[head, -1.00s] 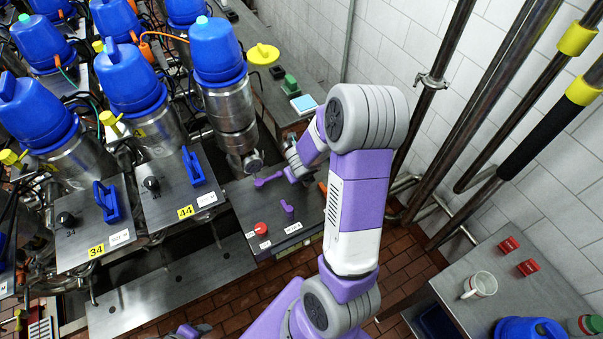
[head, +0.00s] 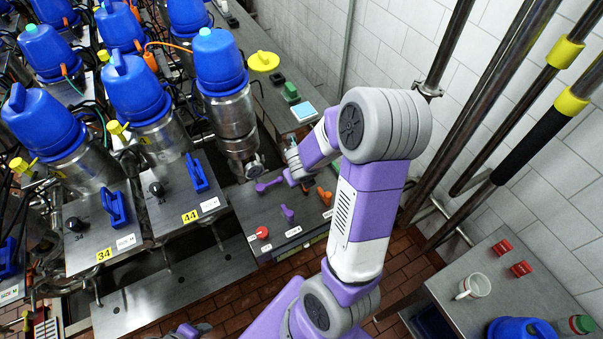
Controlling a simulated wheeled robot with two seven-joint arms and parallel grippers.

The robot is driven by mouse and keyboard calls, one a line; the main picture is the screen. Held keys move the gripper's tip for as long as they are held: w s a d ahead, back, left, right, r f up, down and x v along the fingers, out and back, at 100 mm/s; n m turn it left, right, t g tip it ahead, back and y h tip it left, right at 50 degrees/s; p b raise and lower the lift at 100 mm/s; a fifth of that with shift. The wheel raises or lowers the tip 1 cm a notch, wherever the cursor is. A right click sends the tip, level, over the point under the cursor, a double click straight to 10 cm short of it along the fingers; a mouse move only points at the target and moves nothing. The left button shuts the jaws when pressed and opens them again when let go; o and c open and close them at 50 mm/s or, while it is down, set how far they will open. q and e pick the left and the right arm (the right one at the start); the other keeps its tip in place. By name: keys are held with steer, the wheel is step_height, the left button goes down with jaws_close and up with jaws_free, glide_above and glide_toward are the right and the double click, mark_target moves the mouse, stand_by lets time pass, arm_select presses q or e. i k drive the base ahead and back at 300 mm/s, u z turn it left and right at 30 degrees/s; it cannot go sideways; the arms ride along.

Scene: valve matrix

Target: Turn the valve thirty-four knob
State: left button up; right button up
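The valve thirty-four panel is a grey metal plate (head: 88,243) at the left with a yellow 34 label (head: 104,254). It carries a small black knob (head: 76,225) and an upright blue handle (head: 115,208). No gripper is near this plate. My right arm (head: 360,205) rises from the bottom middle and bends left at a large grey joint. Its far end is over the right-hand panel, and its fingers cannot be made out.
The valve 44 plate (head: 177,215) stands beside it with its own black knob and blue handle. The right-hand panel (head: 253,208) has a red knob (head: 262,233), purple levers and orange levers. Blue-capped valves crowd behind. A side table (head: 480,275) holds a mug.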

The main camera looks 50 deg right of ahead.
mark_target(73, 224)
steer(key=k, duration=1)
